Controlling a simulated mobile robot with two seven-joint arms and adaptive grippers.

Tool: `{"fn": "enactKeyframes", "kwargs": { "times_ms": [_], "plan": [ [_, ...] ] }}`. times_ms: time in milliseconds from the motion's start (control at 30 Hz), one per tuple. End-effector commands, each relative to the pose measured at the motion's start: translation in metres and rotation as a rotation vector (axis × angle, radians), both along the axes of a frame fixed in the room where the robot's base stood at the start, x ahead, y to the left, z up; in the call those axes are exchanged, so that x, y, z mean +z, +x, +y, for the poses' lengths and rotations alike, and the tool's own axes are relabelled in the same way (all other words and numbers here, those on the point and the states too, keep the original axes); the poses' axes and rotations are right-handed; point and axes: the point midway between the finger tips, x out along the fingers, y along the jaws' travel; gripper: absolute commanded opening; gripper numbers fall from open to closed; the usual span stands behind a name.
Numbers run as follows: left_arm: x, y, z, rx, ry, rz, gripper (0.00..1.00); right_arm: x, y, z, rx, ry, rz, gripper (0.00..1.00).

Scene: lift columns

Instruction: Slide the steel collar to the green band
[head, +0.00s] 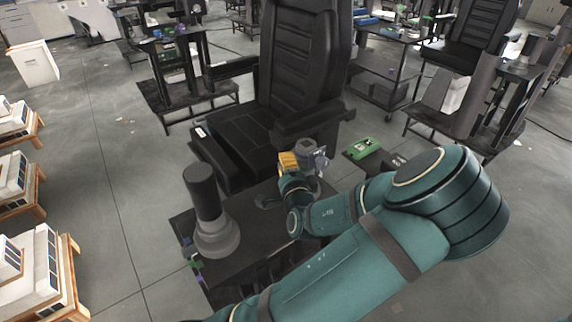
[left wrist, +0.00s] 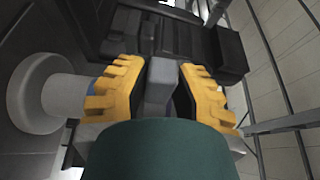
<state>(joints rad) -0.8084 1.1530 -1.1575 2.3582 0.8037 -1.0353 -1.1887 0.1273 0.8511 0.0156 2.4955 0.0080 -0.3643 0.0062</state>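My left gripper (head: 290,163), with yellow fingers, is at a short grey column on the black bench. A grey head, which looks like the steel collar (head: 308,148), shows just above and right of the fingers. In the left wrist view the yellow fingers (left wrist: 162,85) lie close on either side of a grey block (left wrist: 160,90), which seems to be part of the collar. They look shut on it, though a dark strip shows beside the right finger. A pale cylinder with a round base (left wrist: 40,92) lies left of them. I cannot make out the green band. My right gripper is not in view.
A black column (head: 205,195) on a round grey base (head: 217,239) stands on the bench's left. A black chair (head: 260,120) is close behind the bench. A green box (head: 364,148) sits right of the gripper. Pallets with white units (head: 45,265) stand at far left.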

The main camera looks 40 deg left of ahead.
Motion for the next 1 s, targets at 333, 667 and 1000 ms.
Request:
{"fn": "enactKeyframes", "kwargs": {
  "times_ms": [333, 667, 1000],
  "plan": [
    [-0.006, 0.001, 0.0, 0.0, 0.002, -0.001, 0.0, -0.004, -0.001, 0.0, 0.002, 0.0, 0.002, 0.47],
    [-0.042, 0.001, 0.0, 0.0, 0.001, 0.0, 0.0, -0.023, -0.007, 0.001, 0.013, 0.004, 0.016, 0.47],
    [-0.039, 0.001, 0.0, 0.0, 0.002, -0.003, 0.55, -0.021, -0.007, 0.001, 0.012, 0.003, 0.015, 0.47]
  ]
}}
